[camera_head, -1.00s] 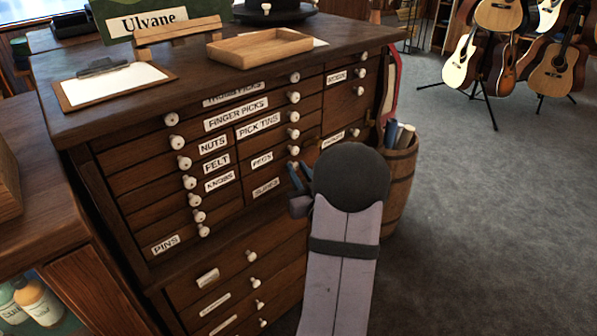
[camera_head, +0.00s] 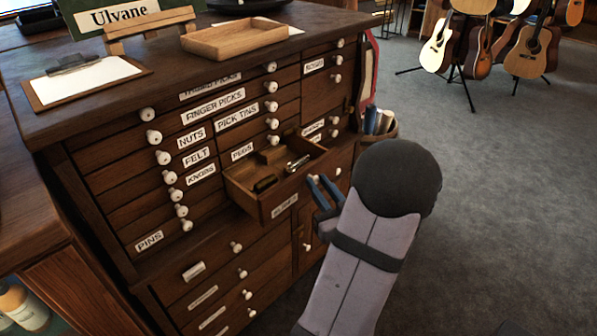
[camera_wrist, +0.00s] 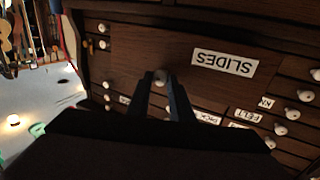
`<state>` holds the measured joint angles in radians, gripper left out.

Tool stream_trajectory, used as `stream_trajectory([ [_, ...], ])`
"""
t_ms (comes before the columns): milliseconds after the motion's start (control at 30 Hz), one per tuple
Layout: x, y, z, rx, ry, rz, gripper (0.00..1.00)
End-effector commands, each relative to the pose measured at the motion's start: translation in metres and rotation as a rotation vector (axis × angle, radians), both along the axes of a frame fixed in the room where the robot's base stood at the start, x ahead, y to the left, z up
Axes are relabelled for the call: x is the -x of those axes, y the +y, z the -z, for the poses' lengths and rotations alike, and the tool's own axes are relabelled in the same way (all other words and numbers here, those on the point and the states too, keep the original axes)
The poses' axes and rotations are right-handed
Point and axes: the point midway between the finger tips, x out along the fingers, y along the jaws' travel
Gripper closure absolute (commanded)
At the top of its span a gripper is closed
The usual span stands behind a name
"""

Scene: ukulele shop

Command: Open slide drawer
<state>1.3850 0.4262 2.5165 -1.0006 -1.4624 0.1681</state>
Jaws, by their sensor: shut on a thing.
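The slide drawer (camera_head: 256,204) stands pulled out of the dark wooden cabinet in the head view, its inside showing. Small items lie in it, among them a shiny tube (camera_head: 298,163) and a dark piece (camera_head: 265,183). In the wrist view its front (camera_wrist: 140,45) bears an upside-down SLIDES label (camera_wrist: 223,63). In the head view my fingers and arm hide that knob.
Other labelled drawers with white knobs stay shut, such as PEGS (camera_head: 242,151) and PINS (camera_head: 149,241). A wooden tray (camera_head: 235,39) and a clipboard (camera_head: 88,79) lie on top.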

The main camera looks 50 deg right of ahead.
Motion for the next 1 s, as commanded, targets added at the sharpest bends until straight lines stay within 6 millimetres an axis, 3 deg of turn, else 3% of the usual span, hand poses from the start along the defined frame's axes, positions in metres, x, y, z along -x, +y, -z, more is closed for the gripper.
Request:
stream_trajectory([
  [33, 0.017, -0.003, -0.001, -0.002, 0.000, 0.012, 1.00],
  [200, 0.055, -0.002, -0.001, -0.002, 0.000, 0.009, 1.00],
  [400, 0.085, -0.001, -0.001, 0.000, 0.000, 0.004, 1.00],
  [633, 0.100, -0.001, 0.000, 0.000, -0.001, 0.000, 1.00],
  [1000, 0.101, -0.001, 0.000, 0.002, 0.001, 0.000, 1.00],
])
